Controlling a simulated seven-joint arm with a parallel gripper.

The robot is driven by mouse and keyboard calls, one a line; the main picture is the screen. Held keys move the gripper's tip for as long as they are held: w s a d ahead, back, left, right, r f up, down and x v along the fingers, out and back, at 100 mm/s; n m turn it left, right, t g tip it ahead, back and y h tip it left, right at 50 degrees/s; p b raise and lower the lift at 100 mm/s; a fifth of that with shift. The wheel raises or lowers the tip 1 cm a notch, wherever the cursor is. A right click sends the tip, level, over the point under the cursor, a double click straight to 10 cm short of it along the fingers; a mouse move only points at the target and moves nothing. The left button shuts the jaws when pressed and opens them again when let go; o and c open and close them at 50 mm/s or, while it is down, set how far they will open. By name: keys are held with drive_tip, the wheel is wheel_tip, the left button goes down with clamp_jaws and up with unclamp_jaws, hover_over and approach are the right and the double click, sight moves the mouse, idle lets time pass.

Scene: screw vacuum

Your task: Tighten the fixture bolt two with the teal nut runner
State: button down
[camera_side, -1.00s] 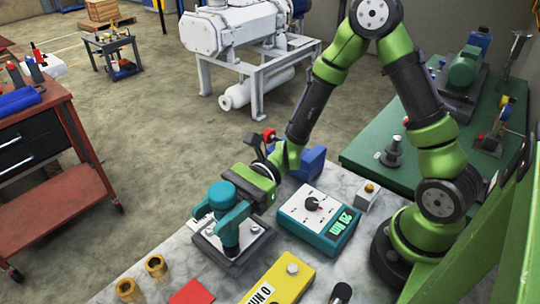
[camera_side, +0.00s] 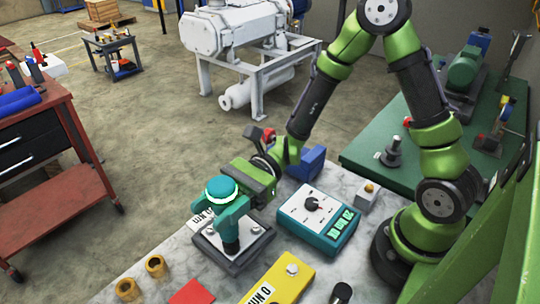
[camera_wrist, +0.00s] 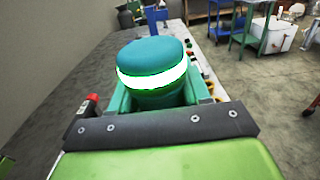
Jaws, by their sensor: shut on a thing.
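The teal nut runner (camera_side: 232,210) stands roughly upright over the grey fixture plate (camera_side: 236,263) in the side view. My gripper (camera_side: 243,194) is shut on its upper body from the back right. A bright white-green ring glows around the runner's round cap, seen also in the wrist view (camera_wrist: 152,75). The runner's dark lower end is at the middle of the fixture; whether it sits on a bolt head is hidden. One bolt (camera_side: 209,232) shows left of the runner and another (camera_side: 255,229) right of it. I cannot tell which is bolt two.
A teal and white controller box (camera_side: 318,218) with a dial and lit green display stands right of the fixture. A yellow block (camera_side: 282,280) with a bolt, a red square (camera_side: 192,292) and two brass rings (camera_side: 156,266) lie in front. A blue block (camera_side: 306,163) stands behind.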

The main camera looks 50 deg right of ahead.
sight(210, 196)
drive_tip(key=shift+r, duration=1.9)
